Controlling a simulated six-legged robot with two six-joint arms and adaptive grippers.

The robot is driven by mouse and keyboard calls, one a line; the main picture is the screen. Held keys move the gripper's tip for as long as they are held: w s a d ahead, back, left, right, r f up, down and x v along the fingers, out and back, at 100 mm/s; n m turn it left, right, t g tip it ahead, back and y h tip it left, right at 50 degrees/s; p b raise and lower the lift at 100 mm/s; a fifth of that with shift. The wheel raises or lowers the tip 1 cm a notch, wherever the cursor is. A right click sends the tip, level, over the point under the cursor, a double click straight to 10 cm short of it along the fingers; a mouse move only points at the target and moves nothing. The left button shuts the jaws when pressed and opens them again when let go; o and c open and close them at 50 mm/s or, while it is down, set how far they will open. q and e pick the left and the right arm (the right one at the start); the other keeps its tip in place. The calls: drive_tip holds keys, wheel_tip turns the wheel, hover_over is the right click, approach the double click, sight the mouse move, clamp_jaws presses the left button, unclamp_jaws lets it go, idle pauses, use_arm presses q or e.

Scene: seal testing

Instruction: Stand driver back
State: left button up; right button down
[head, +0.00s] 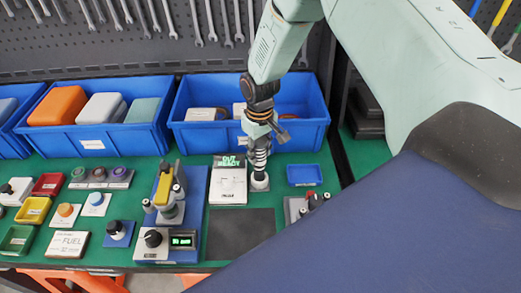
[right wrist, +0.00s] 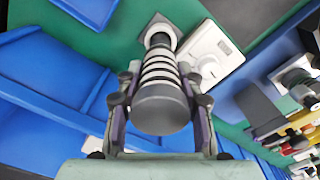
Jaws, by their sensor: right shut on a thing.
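The driver (head: 259,158) has a black-and-white ringed body and hangs or stands upright in my right gripper (head: 261,128) in the head view. Its lower end is at a white round holder (head: 260,181) on the green bench; I cannot tell if it is fully seated. In the right wrist view the driver shows its dark round cap (right wrist: 162,107), with the finger pads (right wrist: 160,88) closed on both sides of it. Its far end meets the white ring of the holder (right wrist: 160,36) on a grey plate. My left gripper is not in view.
A white device with a lit green display (head: 229,181) stands just left of the holder. A small blue tray (head: 304,175) is at its right. A large blue bin (head: 303,143) is behind. A dark mat (head: 241,235) lies in front, and a blue-based press (head: 193,193) is further left.

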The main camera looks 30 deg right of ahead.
drive_tip(key=shift+s+r, duration=0.1)
idle(0.3)
drive_tip(key=shift+f, duration=0.4)
drive_tip(key=c, duration=1.3)
unclamp_jaws()
drive_tip(key=shift+f, duration=0.1)
drive_tip(key=o, duration=0.5)
